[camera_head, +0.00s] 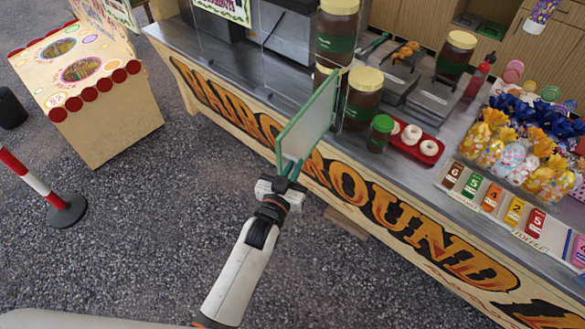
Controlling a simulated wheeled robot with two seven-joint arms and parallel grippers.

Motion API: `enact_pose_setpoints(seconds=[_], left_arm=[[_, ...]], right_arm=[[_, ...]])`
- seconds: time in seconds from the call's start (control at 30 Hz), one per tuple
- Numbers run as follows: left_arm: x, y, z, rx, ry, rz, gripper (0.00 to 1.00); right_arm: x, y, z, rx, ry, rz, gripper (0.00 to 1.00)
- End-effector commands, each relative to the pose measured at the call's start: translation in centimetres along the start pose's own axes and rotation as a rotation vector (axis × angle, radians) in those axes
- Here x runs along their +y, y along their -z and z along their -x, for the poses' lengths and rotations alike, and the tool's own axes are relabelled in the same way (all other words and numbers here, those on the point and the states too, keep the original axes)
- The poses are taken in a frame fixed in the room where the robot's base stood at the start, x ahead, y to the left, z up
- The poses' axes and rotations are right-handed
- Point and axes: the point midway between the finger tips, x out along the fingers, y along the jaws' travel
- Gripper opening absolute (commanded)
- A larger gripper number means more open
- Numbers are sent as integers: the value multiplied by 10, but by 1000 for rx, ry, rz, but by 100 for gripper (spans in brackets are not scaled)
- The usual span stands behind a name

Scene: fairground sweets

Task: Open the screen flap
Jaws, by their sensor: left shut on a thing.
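The screen flap (310,125) is a pale, see-through pane with a green frame. It stands upright at the front of the counter, turned out at an angle from the clear screen (228,50). Its near edge juts past the counter's front edge. My left gripper (291,176) is shut on the lower near corner of the flap, and its fingertips are partly hidden there. My right gripper is not in view.
Behind the flap the counter (455,140) holds large brown jars (362,98), a green-lidded jar (381,133), a red tray (418,147) of doughnuts and wrapped sweets. A yellow stall box (110,125) and a striped post (28,174) stand left. Open ground lies in front.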

Motion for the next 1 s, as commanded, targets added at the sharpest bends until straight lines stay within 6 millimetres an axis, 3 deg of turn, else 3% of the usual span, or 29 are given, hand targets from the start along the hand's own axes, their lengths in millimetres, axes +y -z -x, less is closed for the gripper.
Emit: enact_pose_setpoints(seconds=[0.03,0.17,0.2,0.33,0.67,0.77,1.0], left_arm=[[0,-9,-3,-20,1,-1,0],[0,-9,-3,-21,1,0,0],[0,-9,-3,-21,1,0,14],[0,-9,-3,-21,1,0,32],[0,-6,2,-16,1,0,32],[0,-4,14,-14,1,-1,32],[0,0,65,-9,1,1,32]], right_arm=[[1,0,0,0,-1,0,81],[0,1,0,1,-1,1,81],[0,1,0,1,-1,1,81],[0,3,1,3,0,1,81],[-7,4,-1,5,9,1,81],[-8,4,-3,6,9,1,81],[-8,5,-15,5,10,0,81]])
